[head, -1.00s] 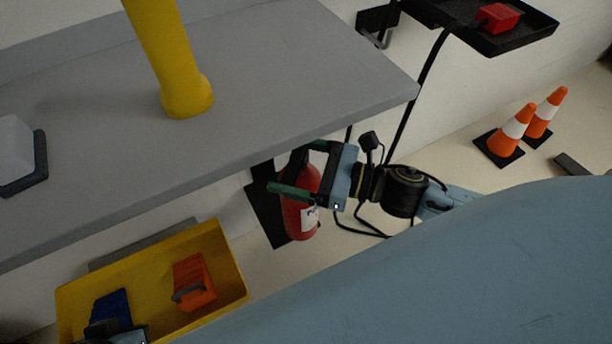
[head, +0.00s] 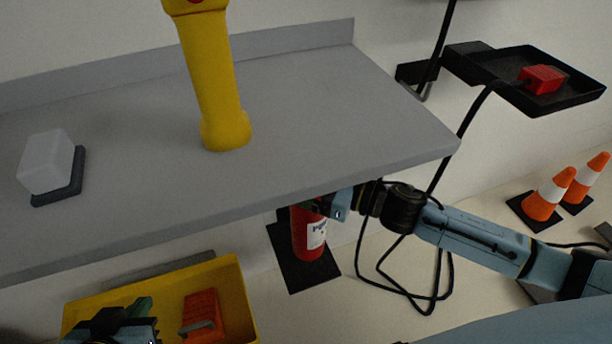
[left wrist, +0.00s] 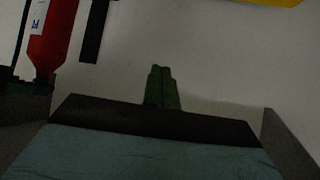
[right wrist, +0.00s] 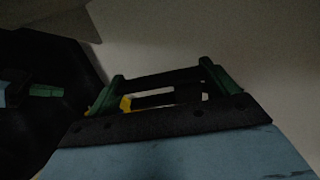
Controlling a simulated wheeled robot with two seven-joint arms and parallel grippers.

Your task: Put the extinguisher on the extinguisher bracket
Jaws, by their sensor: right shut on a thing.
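The red extinguisher (head: 309,236) stands upright below the front edge of the grey tabletop, its top partly hidden. My right gripper (head: 322,206) is at its upper part, shut on it; the fingers are mostly hidden in the head view. The extinguisher's red body also shows at the upper left of the left wrist view (left wrist: 50,32). My left gripper (head: 139,307) is over the yellow bin, its green fingertips together and empty in the left wrist view (left wrist: 161,88). A black wall fitting with a loop (head: 418,76), apparently the bracket, is at the upper right.
The grey tabletop (head: 310,120) overhangs the extinguisher and carries a yellow post (head: 216,85) and a pale block (head: 47,160). A black tray (head: 500,75) with a red box is at right. Traffic cones (head: 550,195) stand on the floor. The yellow bin (head: 235,285) holds an orange item.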

